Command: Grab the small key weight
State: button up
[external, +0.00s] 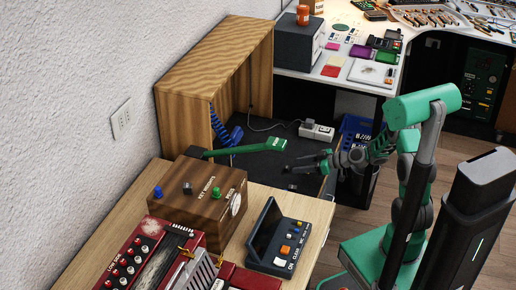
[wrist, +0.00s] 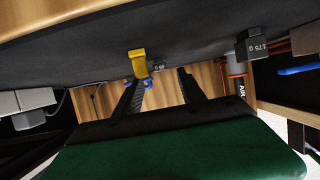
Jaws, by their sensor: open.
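In the wrist view a small dark block (wrist: 154,66) with a partly readable gram label sits against the dark surface, beside and partly behind a yellow piece (wrist: 137,62). It looks like the small key weight. A larger grey block marked 175 g (wrist: 257,45) is farther right. My gripper (wrist: 162,82) is open, its two dark fingers pointing toward the small block and apart from it as far as I can tell. In the external view my gripper (external: 293,164) is over the dark area beside the wooden bench; I cannot make out the small weight there.
A wooden box labelled KEY WEIGHTS (external: 205,197) with coloured knobs stands on the light bench. A white power strip (external: 316,132) lies behind. An orange-capped cylinder (wrist: 237,85) is near the 175 g block.

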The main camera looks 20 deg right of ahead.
aim_at(287, 167)
jog(key=b+x, duration=0.1)
jog(key=x, duration=0.3)
jog(key=shift+w+a+f, duration=0.1)
jog(key=shift+a+f, duration=0.05)
jog(key=shift+a, duration=0.1)
grip_shut()
